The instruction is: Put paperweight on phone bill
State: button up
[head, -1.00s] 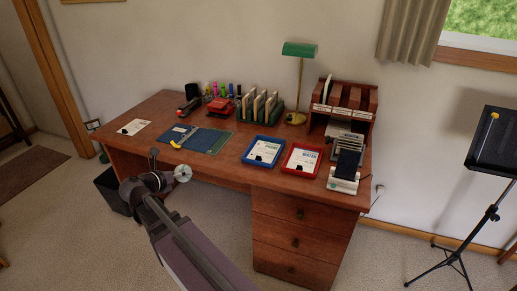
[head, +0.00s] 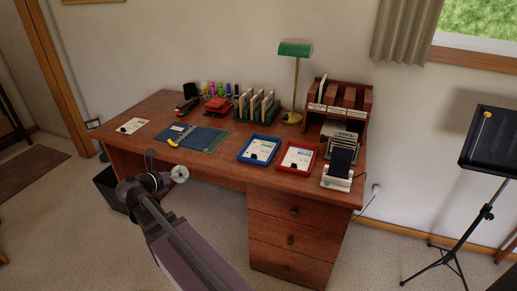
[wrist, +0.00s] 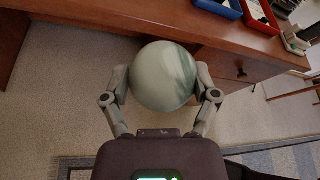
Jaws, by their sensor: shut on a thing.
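My gripper (wrist: 163,88) is shut on a round, pale green marbled ball, which looks like the paperweight (wrist: 163,75). The paperweight (head: 180,173) also shows in the head view, in front of the desk's front edge and below the top. Papers lie on the desk: a loose sheet (head: 135,122) at the left, one in a blue tray (head: 241,156) and one in a red tray (head: 314,161). Each bears a small dark mark or object. The print is too small to tell which is the phone bill.
The wooden desk (head: 226,178) also carries a blue mat (head: 203,139), a file rack (head: 262,119), a green lamp (head: 295,50), a sorter (head: 345,95) and a card holder (head: 337,183). A music stand (head: 490,140) is at the right. Bare desktop lies between sheet and mat.

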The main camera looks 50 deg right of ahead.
aim_at(260, 148)
jog(key=k, duration=1.3)
jog(key=z, duration=0.6)
jog(key=i, duration=1)
